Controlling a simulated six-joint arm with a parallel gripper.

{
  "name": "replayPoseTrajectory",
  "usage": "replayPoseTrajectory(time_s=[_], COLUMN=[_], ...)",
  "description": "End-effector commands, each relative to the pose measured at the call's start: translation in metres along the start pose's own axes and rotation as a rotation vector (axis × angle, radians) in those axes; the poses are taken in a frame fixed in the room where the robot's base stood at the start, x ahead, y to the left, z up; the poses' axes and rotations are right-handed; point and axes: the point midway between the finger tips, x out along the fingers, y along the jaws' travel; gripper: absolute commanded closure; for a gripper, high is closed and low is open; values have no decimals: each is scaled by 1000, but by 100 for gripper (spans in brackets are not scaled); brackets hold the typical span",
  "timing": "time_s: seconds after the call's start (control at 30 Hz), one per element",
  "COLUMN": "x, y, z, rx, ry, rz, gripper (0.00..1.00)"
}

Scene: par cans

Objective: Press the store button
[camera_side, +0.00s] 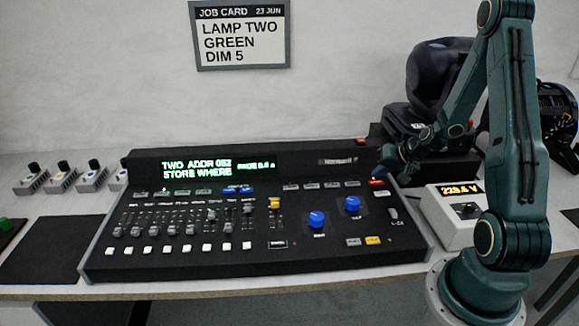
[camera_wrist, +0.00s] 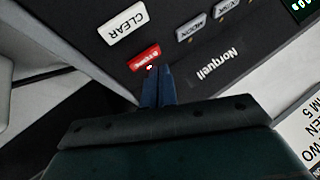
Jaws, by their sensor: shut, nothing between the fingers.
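The black lighting desk (camera_side: 255,262) sits on the table with faders, knobs and keys. Its green display (camera_side: 217,166) reads "TWO ADDR 052" and "STORE WHERE"; smaller text at its right is blurred. A red button (camera_wrist: 143,58) lies beside the white CLEAR key (camera_wrist: 123,27) in the wrist view; its small lettering is not clear. In the side view the red button (camera_side: 376,182) is at the desk's upper right. My gripper (camera_wrist: 158,69) is shut and empty, its blue fingertips at the red button's edge. I cannot tell whether they touch it.
A job card (camera_side: 240,36) on the wall reads LAMP TWO, GREEN, DIM 5. A white meter box (camera_side: 451,222) stands right of the desk. A dark lamp (camera_side: 437,80) stands behind it. Several small knob boxes (camera_side: 62,178) and a dark mat (camera_side: 40,250) are at left.

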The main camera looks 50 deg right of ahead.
Motion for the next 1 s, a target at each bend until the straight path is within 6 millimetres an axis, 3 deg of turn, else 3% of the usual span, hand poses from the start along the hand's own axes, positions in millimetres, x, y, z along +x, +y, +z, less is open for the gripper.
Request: replayPoseTrajectory(time_s=[1.0], x=[8], y=[4], z=[4], rx=[0], ry=[0], rz=[0], gripper=[100])
